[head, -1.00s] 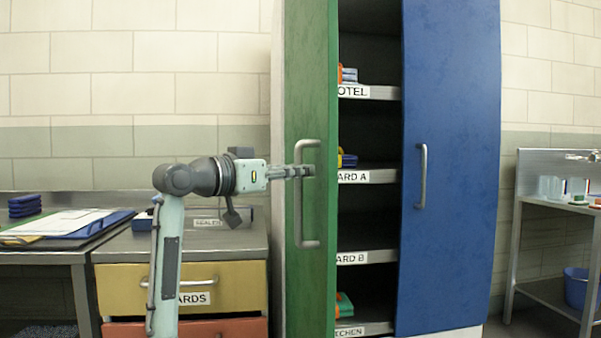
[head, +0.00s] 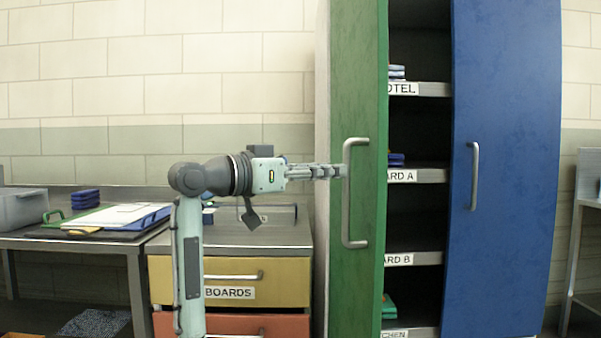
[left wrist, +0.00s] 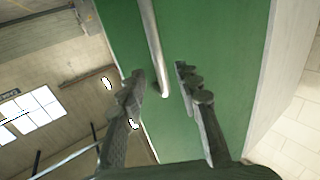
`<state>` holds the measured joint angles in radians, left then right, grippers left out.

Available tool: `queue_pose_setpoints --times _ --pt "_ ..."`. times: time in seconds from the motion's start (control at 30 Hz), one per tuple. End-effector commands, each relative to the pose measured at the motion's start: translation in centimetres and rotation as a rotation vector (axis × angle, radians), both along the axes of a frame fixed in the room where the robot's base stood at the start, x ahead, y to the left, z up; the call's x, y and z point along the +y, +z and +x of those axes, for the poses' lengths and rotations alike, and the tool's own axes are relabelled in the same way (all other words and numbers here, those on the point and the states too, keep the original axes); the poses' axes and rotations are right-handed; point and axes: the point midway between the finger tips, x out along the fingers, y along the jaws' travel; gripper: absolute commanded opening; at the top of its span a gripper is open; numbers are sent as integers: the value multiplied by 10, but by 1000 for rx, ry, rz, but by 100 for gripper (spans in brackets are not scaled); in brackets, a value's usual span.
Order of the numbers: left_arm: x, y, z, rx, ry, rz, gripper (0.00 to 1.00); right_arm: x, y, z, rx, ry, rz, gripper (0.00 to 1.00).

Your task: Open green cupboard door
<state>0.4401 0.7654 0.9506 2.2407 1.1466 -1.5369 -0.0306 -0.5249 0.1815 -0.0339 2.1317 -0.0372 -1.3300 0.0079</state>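The green cupboard door (head: 357,80) stands partly open in the head view, with shelves showing beside it. Its long metal handle (head: 347,205) runs upright on the door's face. My left gripper (head: 338,171) reaches from the left to the upper part of the handle. In the left wrist view, my left gripper's two fingers (left wrist: 163,78) are spread apart, with the lower end of the handle (left wrist: 153,45) showing between them. They do not appear closed on the bar; contact is unclear. My right gripper is in neither view.
A blue door (head: 505,120) with its own handle covers the cupboard's right side. Labelled shelves (head: 420,176) hold a few small items. A drawer unit (head: 230,281) stands below my left arm, and a table with a clipboard (head: 115,217) is at left.

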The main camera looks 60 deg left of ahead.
Motion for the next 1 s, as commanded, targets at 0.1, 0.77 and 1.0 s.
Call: queue_pose_setpoints --times 0.1,0.77,1.0 --pt "0 0 -26 0 2 0 33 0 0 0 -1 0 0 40" --pt "0 0 -65 2 0 1 33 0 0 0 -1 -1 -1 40" --pt "0 0 -65 2 0 1 33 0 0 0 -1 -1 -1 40"
